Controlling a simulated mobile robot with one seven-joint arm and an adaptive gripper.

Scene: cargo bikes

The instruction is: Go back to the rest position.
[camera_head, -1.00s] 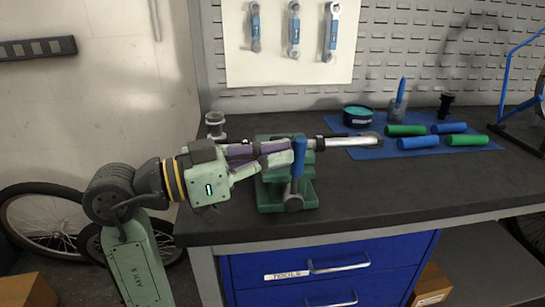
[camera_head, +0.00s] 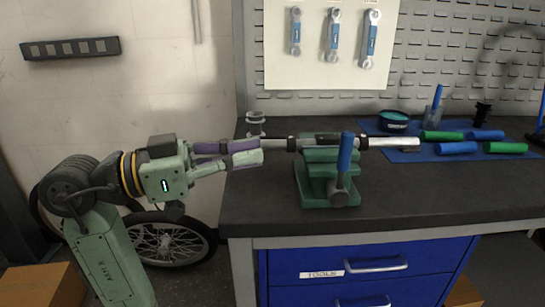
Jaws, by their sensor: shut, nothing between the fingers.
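My gripper (camera_head: 248,156) is shut and empty, with green and purple fingers pointing right. It hangs at the left end of the dark workbench (camera_head: 290,215), apart from the vise. The green vise (camera_head: 328,185) stands near the bench's front edge, with an upright blue handle (camera_head: 346,152). A silver tube (camera_head: 388,143) lies level through the vise top and reaches right. Its left end passes behind or close to my fingertips, and I cannot tell whether they touch.
A blue mat (camera_head: 405,157) holds green and blue grips, a round tin (camera_head: 394,121) and a cup (camera_head: 433,115). Wrenches (camera_head: 333,36) hang on the pegboard. Blue drawers (camera_head: 375,262) are below. A bicycle wheel (camera_head: 165,243) stands behind my arm.

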